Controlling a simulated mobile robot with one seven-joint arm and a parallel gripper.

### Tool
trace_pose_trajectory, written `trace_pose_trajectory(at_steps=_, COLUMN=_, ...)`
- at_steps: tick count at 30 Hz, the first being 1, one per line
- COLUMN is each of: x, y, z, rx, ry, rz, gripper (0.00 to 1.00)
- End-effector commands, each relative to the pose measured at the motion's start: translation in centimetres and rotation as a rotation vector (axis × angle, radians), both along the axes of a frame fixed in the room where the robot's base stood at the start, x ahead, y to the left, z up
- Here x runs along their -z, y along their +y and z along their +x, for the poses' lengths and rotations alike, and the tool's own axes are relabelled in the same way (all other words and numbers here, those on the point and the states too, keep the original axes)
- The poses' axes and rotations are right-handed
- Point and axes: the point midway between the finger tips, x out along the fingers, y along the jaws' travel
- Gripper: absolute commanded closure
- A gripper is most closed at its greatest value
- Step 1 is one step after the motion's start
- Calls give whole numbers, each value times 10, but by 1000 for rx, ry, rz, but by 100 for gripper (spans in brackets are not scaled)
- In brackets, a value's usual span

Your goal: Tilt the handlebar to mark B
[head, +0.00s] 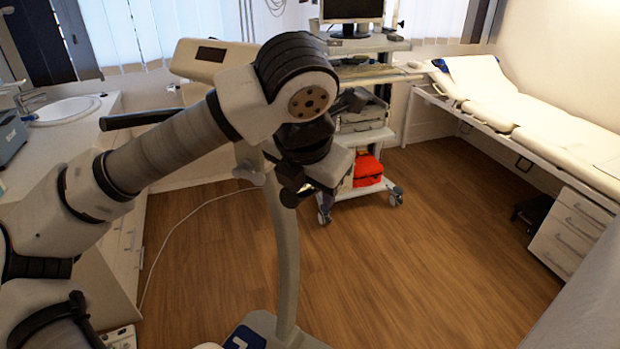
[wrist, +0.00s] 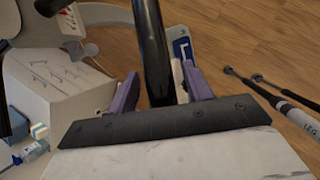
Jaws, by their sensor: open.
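A black handlebar (head: 140,118) sticks out to the left from under the cream head of a stand, and my arm hides part of it. In the wrist view a black bar (wrist: 151,45) runs down between the two purple fingers of my gripper (wrist: 160,72). The fingers stand apart, one on each side of the bar, and I cannot tell whether either touches it. In the head view my gripper (head: 290,187) is low in front of the stand's post, partly hidden by my wrist. No mark B can be read in either view.
The stand's pale post (head: 285,250) rises from a base with a blue label (head: 243,340). A cart (head: 362,190) with a monitor is behind, an examination bed (head: 540,110) at right, a sink counter (head: 75,140) at left. The floor at centre right is clear.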

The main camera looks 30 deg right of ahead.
Motion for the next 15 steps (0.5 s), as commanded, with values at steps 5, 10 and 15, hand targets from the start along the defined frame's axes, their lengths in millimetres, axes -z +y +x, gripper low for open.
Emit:
trace_pose_trajectory(at_steps=5, x=2, y=-1, z=0, rx=0, ry=1, rz=0, gripper=50)
trace_pose_trajectory(at_steps=10, x=2, y=-1, z=1, rx=0, ry=1, rz=0, gripper=56)
trace_pose_trajectory(at_steps=15, x=2, y=0, z=0, rx=0, ry=1, rz=0, gripper=78)
